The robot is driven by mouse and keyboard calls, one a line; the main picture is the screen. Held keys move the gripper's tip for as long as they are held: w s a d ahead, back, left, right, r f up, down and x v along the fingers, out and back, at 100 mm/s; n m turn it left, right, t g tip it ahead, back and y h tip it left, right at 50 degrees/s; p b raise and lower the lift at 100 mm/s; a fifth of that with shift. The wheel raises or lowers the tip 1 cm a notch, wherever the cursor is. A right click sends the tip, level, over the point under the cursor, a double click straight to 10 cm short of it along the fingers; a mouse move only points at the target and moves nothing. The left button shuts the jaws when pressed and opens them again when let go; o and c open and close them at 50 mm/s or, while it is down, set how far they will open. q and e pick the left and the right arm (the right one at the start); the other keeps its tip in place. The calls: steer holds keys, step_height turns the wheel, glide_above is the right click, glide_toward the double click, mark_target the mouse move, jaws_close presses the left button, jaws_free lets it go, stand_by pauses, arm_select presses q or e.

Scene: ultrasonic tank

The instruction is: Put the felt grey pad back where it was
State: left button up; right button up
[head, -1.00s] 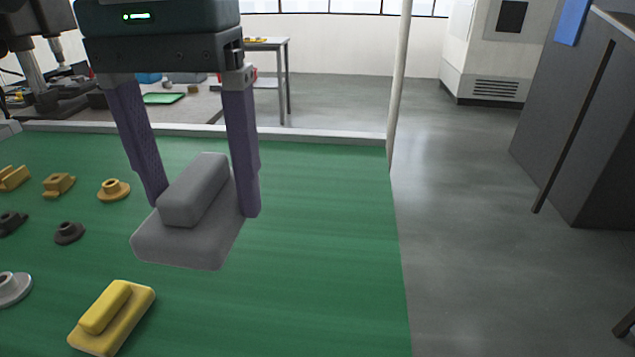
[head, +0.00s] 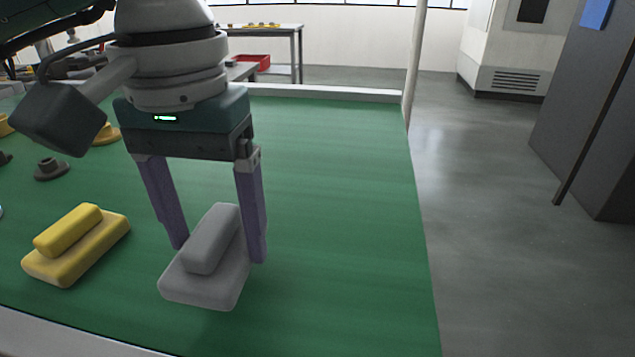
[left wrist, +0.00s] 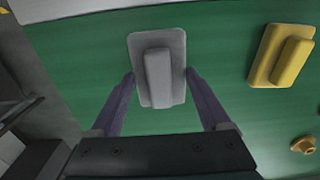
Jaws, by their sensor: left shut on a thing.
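The felt grey pad (head: 205,272) is a flat rounded slab with a raised grip bar on top. It is at the near middle of the green table top in the head view, and it also shows in the left wrist view (left wrist: 158,66). My left gripper (head: 218,254) points down with its purple fingers on both sides of the pad, shut on it. In the left wrist view the fingertips (left wrist: 158,76) flank the pad. I cannot tell whether the pad's underside touches the green surface. My right gripper is not in view.
A yellow pad (head: 78,246) of similar shape lies to the left of the grey one. Dark and orange small knobbed pieces (head: 51,169) sit farther left. The green table top (head: 340,220) is clear to the right, up to its right edge.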

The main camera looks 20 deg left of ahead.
mark_target(222, 253)
arm_select(q)
step_height(222, 253, down, 3)
steer(key=shift+f+b, duration=0.1)
steer(key=shift+b, duration=0.6)
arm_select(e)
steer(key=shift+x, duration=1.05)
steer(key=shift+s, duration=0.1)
arm_select(q)
steer(key=o, duration=1)
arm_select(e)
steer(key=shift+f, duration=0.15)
